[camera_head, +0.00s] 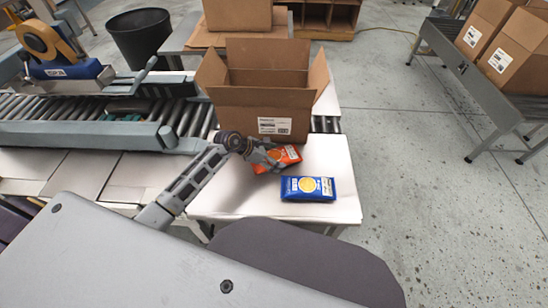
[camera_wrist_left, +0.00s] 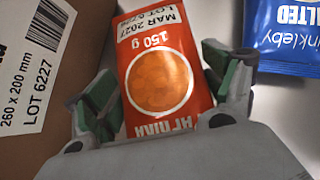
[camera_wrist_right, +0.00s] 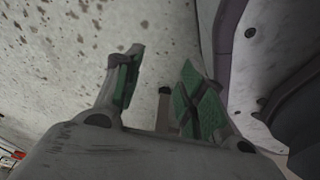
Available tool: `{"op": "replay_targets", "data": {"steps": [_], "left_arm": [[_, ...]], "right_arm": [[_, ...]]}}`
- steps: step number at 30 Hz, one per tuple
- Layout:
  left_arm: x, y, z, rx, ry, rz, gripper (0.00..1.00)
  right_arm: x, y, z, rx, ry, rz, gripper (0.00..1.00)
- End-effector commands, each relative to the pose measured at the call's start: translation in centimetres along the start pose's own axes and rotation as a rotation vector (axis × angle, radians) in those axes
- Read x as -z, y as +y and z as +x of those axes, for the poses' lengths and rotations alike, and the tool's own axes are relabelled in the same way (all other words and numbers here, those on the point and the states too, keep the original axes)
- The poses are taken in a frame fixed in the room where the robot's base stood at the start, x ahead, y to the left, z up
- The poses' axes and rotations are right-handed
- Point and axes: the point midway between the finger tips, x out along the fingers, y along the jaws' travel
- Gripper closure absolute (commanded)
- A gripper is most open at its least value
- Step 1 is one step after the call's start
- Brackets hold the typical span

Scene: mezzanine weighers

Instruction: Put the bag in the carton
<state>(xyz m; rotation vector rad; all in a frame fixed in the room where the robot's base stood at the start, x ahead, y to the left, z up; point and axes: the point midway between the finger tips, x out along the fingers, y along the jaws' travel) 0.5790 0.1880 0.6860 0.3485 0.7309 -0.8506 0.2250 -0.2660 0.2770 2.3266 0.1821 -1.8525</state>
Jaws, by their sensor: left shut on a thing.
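The open carton (camera_head: 245,101) stands on the rollers with its flaps up. Its labelled side (camera_wrist_left: 82,75) fills the left of the left wrist view. My left gripper (camera_head: 272,158) is shut on a red-orange bag (camera_head: 291,154) just in front of the carton. In the left wrist view the bag (camera_wrist_left: 158,85) sits between the two green-padded fingers. I cannot tell whether it touches the table. A blue bag (camera_head: 308,188) lies flat on the table, to the right of and nearer than the red one. My right gripper (camera_wrist_right: 158,85) is open and empty, over the floor.
The white table (camera_head: 225,203) is bare around the blue bag. A roller conveyor (camera_head: 185,116) runs left behind it, with a tape dispenser (camera_head: 65,70) on it. A black bin (camera_head: 142,38) stands behind. More cartons (camera_head: 520,50) sit on a conveyor at right.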

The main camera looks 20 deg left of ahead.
Motion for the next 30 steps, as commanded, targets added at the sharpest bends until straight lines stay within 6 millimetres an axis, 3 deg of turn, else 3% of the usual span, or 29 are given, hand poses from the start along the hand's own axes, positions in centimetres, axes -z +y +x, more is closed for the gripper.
{"op": "replay_targets", "data": {"steps": [5, 6, 9, 24, 30], "left_arm": [[0.1, 0.0, 0.2, 0.0, 0.0, 0.001, 0.44], [0.2, 0.0, 0.1, 0.0, 0.0, 0.0, 0.11], [0.1, 0.0, 0.1, 0.0, 0.0, 0.0, 0.0], [0.0, 0.0, 0.0, 0.0, -0.001, 0.0, 0.0], [0.1, 0.1, -1.1, -0.001, 0.001, 0.001, 0.0]], "right_arm": [[-0.6, -0.1, 0.2, 0.001, -0.01, 0.0, 0.6], [-0.6, -0.2, 0.1, 0.002, -0.011, 0.001, 0.6], [-0.6, -0.2, 0.0, 0.002, -0.01, 0.001, 0.6], [0.8, 0.0, -0.1, 0.0, 0.009, 0.0, 0.6], [0.5, 0.2, 0.1, -0.002, 0.004, 0.0, 0.6]]}}
